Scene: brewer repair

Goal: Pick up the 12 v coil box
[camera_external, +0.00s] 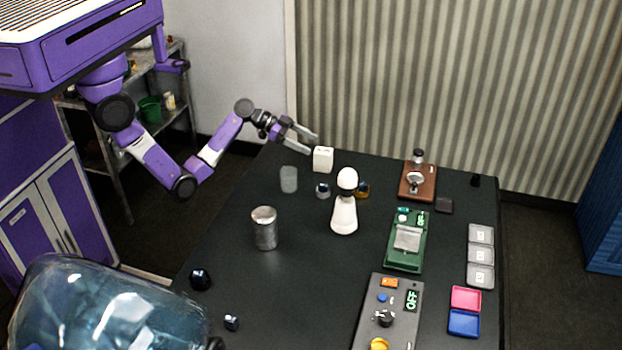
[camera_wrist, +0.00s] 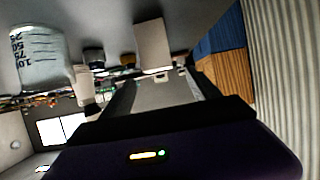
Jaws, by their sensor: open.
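A small white box (camera_external: 323,159) stands upright near the back edge of the dark table, with small dark marks on its top. No 12 V label is readable, so I cannot confirm it is the coil box. My gripper (camera_external: 308,143) is open and empty, just left of and slightly above the white box, its fingers pointing toward it. In the wrist view, the white box (camera_wrist: 153,45) appears ahead of the open fingers (camera_wrist: 163,76). I see no contact, and the exact gap is unclear.
A clear graduated beaker (camera_external: 289,179), small jars (camera_external: 323,190) and a white bottle-like item (camera_external: 344,210) stand nearby. A metal can (camera_external: 264,228) is in front. Green (camera_external: 406,240) and grey (camera_external: 388,315) devices and labelled grey trays (camera_external: 480,256) are at right.

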